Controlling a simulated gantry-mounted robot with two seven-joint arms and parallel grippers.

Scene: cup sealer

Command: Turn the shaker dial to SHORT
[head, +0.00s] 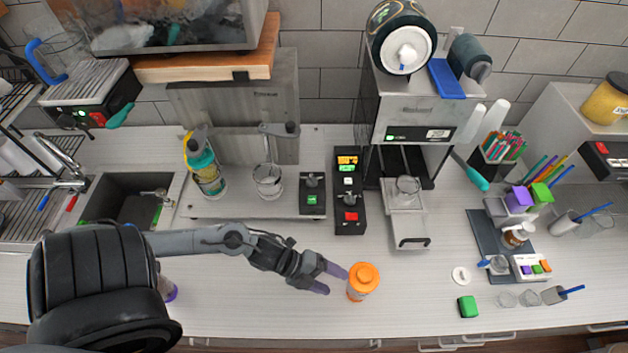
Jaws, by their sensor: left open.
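The shaker (236,100) is a grey stand with a flat base at the back centre-left. A small black control box (313,207) stands at the right end of its base. It carries a dark knob (312,180), which looks like the dial, above a lit green switch. The dial's lettering and pointer are too small to read. My left gripper (334,279) is open with purple fingers, low over the counter in front of the shaker. It is well apart from the dial, and its fingertips are close beside an orange-lidded jar (362,282). My right gripper is not in view.
A teal bottle (203,165) and a clear cup (267,180) are at the shaker. A taller black control box (349,213) with an orange display stands just right of the dial box. The cup sealer (415,115) is further right. The counter between gripper and shaker is clear.

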